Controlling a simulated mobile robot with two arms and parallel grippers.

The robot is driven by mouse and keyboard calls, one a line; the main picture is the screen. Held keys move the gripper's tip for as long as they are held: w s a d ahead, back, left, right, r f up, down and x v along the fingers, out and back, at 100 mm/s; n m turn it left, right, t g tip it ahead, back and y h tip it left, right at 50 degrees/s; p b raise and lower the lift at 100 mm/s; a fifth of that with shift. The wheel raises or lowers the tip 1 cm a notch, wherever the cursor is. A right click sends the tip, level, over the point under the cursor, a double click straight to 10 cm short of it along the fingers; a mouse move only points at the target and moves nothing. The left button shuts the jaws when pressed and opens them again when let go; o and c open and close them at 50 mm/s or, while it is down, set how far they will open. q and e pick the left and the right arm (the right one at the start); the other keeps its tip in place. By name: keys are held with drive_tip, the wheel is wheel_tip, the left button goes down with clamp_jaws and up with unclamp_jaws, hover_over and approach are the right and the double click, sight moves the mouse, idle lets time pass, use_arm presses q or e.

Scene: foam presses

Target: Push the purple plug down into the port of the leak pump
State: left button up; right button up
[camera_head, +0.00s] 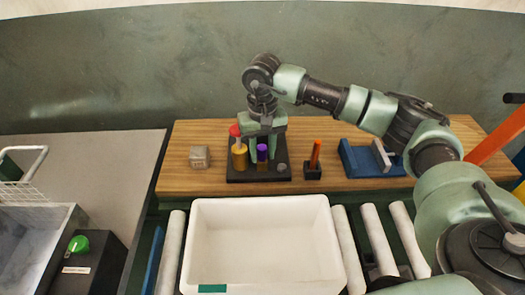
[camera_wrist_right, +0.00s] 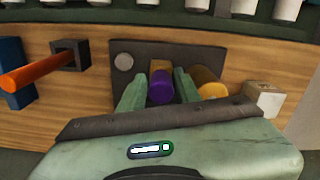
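The purple plug (camera_head: 262,151) stands upright on the dark base plate (camera_head: 236,175) of the leak pump, beside a yellow cylinder (camera_head: 240,158) with a red knob (camera_head: 235,131) above it. My right gripper (camera_head: 264,160) points down at the plate, with one finger on each side of the plug. In the right wrist view the purple plug (camera_wrist_right: 160,88) shows between the two green fingers (camera_wrist_right: 159,92), close to both. I cannot tell whether they touch it. The port under the plug is hidden. My left gripper is not in view.
A grey block (camera_head: 199,157) stands left of the plate. To its right are an orange rod in a dark holder (camera_head: 313,171) and a blue fixture (camera_head: 360,160). A white bin (camera_head: 262,210) sits on rollers in front. The bench (camera_head: 178,185) has some bare wood.

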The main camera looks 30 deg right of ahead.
sight(262, 148)
drive_tip(key=shift+a+r+p, duration=0.1)
drive_tip(key=shift+r+p, duration=0.15)
drive_tip(key=shift+p, duration=0.05)
wheel_tip(262, 148, up, 11)
drive_tip(key=b, duration=0.3)
drive_tip(key=shift+w+f, duration=0.1)
drive_tip(key=shift+f, duration=0.1)
drive_tip(key=shift+r, duration=0.6)
